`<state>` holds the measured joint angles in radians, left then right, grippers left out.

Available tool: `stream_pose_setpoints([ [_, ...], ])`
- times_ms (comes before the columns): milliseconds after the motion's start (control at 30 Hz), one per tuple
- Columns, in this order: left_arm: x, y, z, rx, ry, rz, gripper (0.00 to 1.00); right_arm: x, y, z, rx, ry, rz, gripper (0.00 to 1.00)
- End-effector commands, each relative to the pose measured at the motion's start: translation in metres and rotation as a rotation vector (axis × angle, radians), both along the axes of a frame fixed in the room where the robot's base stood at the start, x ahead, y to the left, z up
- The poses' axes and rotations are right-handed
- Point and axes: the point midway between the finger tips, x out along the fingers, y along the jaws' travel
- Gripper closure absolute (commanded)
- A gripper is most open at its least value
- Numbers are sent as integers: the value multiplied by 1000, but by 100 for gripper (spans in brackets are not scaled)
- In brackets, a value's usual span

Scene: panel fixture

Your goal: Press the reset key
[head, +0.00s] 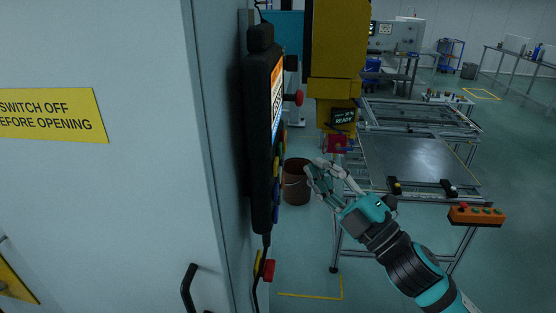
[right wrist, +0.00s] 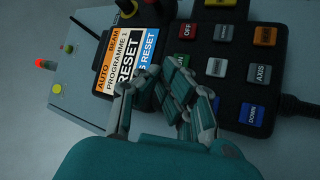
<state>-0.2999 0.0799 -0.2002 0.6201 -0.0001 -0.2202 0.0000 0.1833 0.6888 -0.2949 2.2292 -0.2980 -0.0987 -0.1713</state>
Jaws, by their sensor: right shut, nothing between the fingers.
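The pendant (head: 262,130) is black and hangs on the side of the grey cabinet, seen nearly edge-on in the head view. In the right wrist view its screen (right wrist: 126,62) reads "AUTO", "PROGRAMME 1" and "RESET". Its keys include a red "OFF" key (right wrist: 187,31), an "AXIS" key (right wrist: 259,74) and a blue "DOWN" key (right wrist: 251,114). I cannot pick out a key marked reset; my fingers hide part of the keypad. My right gripper (head: 318,170) is shut and empty, right of the pendant; its fingertips (right wrist: 150,80) overlap the screen's lower edge. Contact is unclear. My left gripper is not in view.
The cabinet (head: 120,200) fills the left, with a yellow warning label (head: 52,115) and a black handle (head: 188,288). A brown bin (head: 296,187) stands behind my gripper. A metal-framed table (head: 410,160) and an orange button box (head: 476,216) lie to the right.

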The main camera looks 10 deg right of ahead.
Motion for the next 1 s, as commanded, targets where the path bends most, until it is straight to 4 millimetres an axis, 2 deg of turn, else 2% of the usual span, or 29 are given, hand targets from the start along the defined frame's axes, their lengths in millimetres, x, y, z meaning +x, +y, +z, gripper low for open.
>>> stream_pose_setpoints([
  [100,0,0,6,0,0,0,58,4,14,2,3,-1,1,100],
  [300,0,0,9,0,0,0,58,8,28,1,1,0,0,100],
  [1000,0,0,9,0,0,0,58,9,31,0,-1,-1,0,100],
])
